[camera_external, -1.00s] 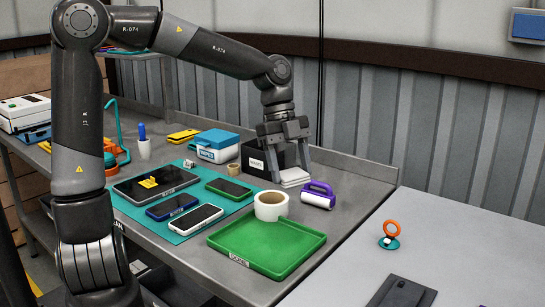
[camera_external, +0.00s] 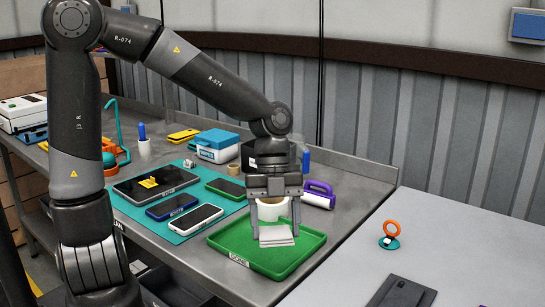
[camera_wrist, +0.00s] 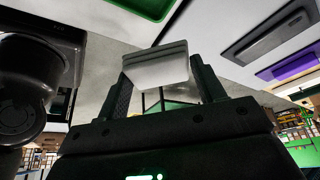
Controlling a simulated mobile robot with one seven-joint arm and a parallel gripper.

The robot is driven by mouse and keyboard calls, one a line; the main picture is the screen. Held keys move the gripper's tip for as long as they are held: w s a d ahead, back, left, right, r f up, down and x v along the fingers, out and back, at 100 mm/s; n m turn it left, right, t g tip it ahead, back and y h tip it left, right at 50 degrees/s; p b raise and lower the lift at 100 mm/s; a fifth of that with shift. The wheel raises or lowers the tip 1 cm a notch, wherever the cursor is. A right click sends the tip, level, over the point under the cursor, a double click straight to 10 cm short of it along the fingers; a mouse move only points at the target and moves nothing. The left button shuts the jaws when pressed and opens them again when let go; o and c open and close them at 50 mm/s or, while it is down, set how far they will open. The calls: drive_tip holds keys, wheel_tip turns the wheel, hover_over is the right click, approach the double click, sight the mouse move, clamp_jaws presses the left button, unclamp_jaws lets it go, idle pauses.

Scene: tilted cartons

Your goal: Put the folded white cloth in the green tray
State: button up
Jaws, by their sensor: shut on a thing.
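The folded white cloth (camera_external: 276,236) is between the fingers of my gripper (camera_external: 275,228), which is shut on it. The cloth also shows in the wrist view (camera_wrist: 157,66), held between the two dark fingers (camera_wrist: 162,84). In the external view the cloth appears over the green tray (camera_external: 303,252); whether it touches the tray floor I cannot tell. Part of the green tray shows at the top of the wrist view (camera_wrist: 150,6). The tray carries a label on its front edge and looks otherwise empty.
A roll of white tape (camera_external: 270,209) stands behind my gripper, partly hidden, near the tray's back edge. A purple and white roller (camera_external: 319,196) lies right of it. Phones and a tablet (camera_external: 157,182) lie on a teal mat left of the tray. A black box (camera_external: 262,158) stands behind.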

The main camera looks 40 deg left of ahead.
hover_over(275, 254)
drive_tip(key=w+a, duration=0.1)
wheel_tip(275, 254, down, 6)
drive_tip(key=shift+r, duration=0.15)
drive_tip(key=shift+w+f, duration=0.1)
drive_tip(key=shift+f, duration=1.9)
drive_tip(key=shift+f, duration=0.1)
drive_tip(key=o, duration=0.9)
drive_tip(key=shift+o, duration=0.2)
